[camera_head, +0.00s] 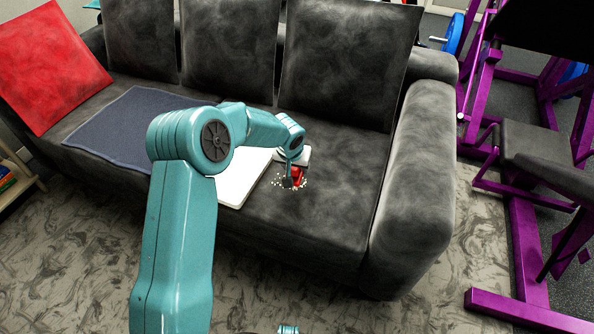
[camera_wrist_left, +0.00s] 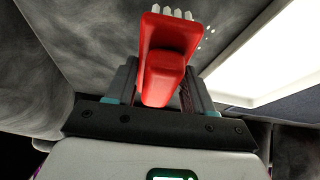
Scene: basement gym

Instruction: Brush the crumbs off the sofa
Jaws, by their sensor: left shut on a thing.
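The dark grey sofa (camera_head: 331,229) fills the middle of the head view. Pale crumbs (camera_head: 278,183) lie on its seat cushion, around my left gripper (camera_head: 291,180); a few crumbs also show in the left wrist view (camera_wrist_left: 207,38). My left gripper is shut on a red brush (camera_wrist_left: 166,55) with pale bristles. The brush is at the crumbs, but I cannot tell whether its bristles touch the seat. A white flat board or tray (camera_head: 236,193) lies on the seat just left of the crumbs, partly hidden by my left arm.
A blue-grey cloth (camera_head: 110,132) lies on the seat at the left, with a red cushion (camera_head: 50,68) beyond it. The sofa's armrest (camera_head: 416,170) bounds the seat at the right. A purple gym machine (camera_head: 527,230) stands right of the sofa.

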